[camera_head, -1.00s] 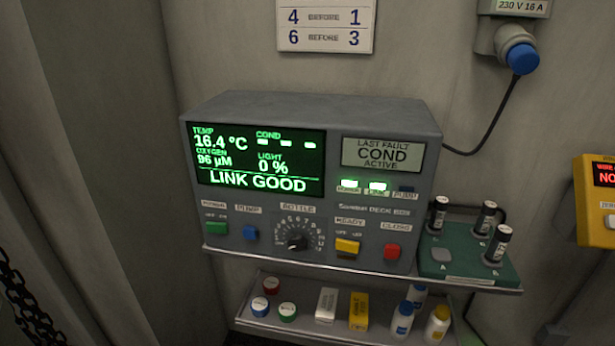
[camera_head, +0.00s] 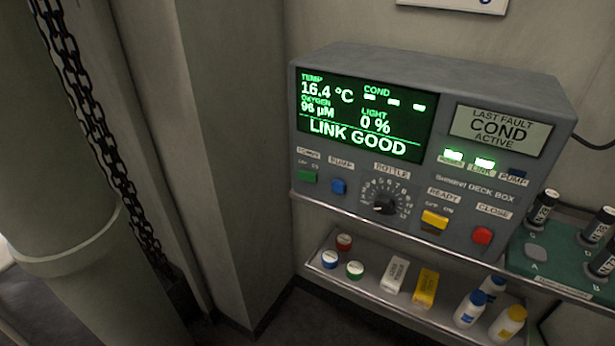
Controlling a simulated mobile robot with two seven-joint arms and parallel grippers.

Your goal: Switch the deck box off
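The grey deck box (camera_head: 470,85) stands on a wall shelf in the right half of the head view. Its screen (camera_head: 362,115) is lit green and reads LINK GOOD, 16.4 °C and LIGHT 0 %. A green switch (camera_head: 307,176) sits at the lower left of its front, under a small label with off and on marks. To its right are a blue button (camera_head: 339,187), a black bottle dial (camera_head: 385,205), a yellow switch (camera_head: 434,220) and a red button (camera_head: 482,236). Two green lamps (camera_head: 468,160) glow. Neither gripper is in view.
The shelf below (camera_head: 420,310) holds small capped jars (camera_head: 344,242), a white box (camera_head: 395,275), a yellow box (camera_head: 425,288) and bottles (camera_head: 508,322). A green rack (camera_head: 545,262) with dark vials stands right of the deck box. A chain (camera_head: 95,130) and thick pipe (camera_head: 60,200) are at left.

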